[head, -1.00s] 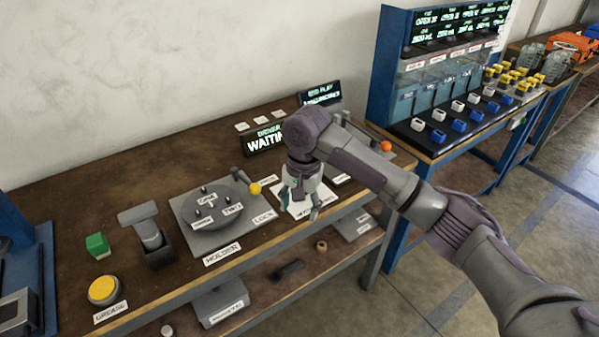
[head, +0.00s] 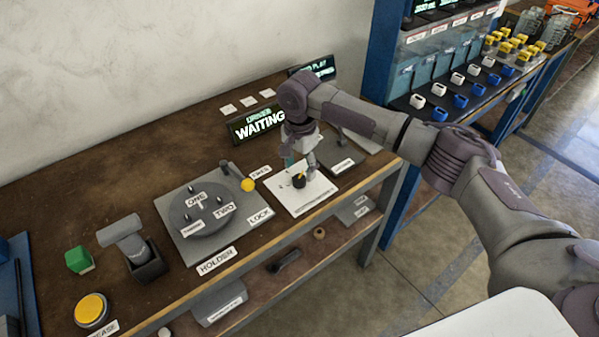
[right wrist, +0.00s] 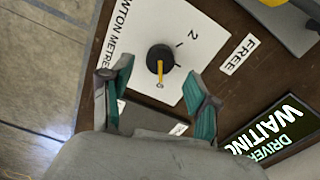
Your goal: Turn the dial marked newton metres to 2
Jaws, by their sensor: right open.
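The newton metres dial is a black knob (right wrist: 160,58) with a yellow pointer on a white plate (right wrist: 196,62). In the right wrist view the pointer is toward the 0 mark, and the 2 (right wrist: 193,34) is up and to the right of the knob. In the head view the knob (head: 299,182) sits on the plate (head: 318,192) near the bench's front edge. My right gripper (head: 300,168) is over the dial, fingers downward. In the right wrist view its open fingers (right wrist: 150,77) are spread apart, with nothing between the tips. My left gripper is not in view.
A lit WAITING display (head: 258,124) stands behind the dial. A grey HOLDER plate (head: 176,212) with a round disc and a yellow-knobbed lever (head: 248,185) lies left of it. A blue rack stands at the right.

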